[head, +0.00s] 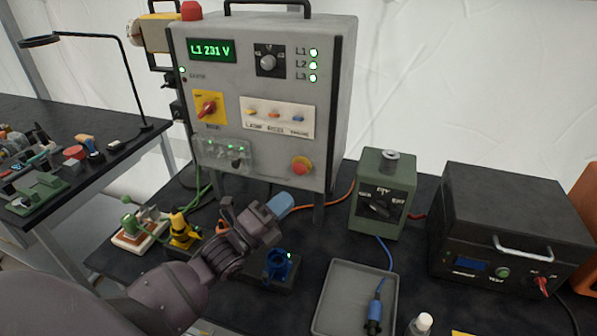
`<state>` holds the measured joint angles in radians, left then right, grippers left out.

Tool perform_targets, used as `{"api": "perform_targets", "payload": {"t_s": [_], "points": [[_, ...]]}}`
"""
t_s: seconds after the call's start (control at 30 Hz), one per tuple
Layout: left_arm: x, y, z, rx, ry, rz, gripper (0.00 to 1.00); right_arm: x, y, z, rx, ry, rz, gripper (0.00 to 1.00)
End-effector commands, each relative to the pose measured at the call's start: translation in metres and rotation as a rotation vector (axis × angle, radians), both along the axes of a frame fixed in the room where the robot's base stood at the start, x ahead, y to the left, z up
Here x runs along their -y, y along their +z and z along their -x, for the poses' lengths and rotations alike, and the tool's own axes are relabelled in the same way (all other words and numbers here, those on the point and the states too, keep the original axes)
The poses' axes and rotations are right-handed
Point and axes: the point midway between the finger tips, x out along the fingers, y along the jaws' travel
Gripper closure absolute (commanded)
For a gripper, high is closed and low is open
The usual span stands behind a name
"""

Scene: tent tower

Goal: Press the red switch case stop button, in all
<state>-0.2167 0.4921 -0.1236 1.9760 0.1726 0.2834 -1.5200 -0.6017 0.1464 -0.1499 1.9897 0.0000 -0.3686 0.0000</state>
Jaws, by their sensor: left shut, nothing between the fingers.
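The grey switch case (265,150) stands on the dark table at the upper middle. The case display (212,50) reads L1 231 V, and the L1, L2 and L3 lamps are lit green. My right gripper is not in view.
A green box (382,193) with a dial stands right of the case, and a black box (510,225) farther right. A grey tray (345,290) lies in front. Yellow (184,230) and blue (279,265) connectors are close to my left arm. A cluttered bench (75,112) is at left.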

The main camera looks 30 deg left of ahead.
Motion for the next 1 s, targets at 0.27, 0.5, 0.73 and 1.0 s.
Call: {"api": "perform_targets", "payload": {"t_s": [0.27,0.5,0.73,1.0], "points": [[-0.008,-0.002,-0.033,0.001,-0.001,-0.001,1.0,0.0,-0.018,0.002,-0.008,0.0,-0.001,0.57],[-0.014,-0.001,-0.058,0.0,0.0,-0.002,1.0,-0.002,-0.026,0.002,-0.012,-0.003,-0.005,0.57],[-0.017,0.0,-0.07,0.0,0.0,-0.001,1.0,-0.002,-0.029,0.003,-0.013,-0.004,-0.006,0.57],[-0.017,0.0,-0.071,0.0,0.0,-0.001,1.0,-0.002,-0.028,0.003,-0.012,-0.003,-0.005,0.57]]}}
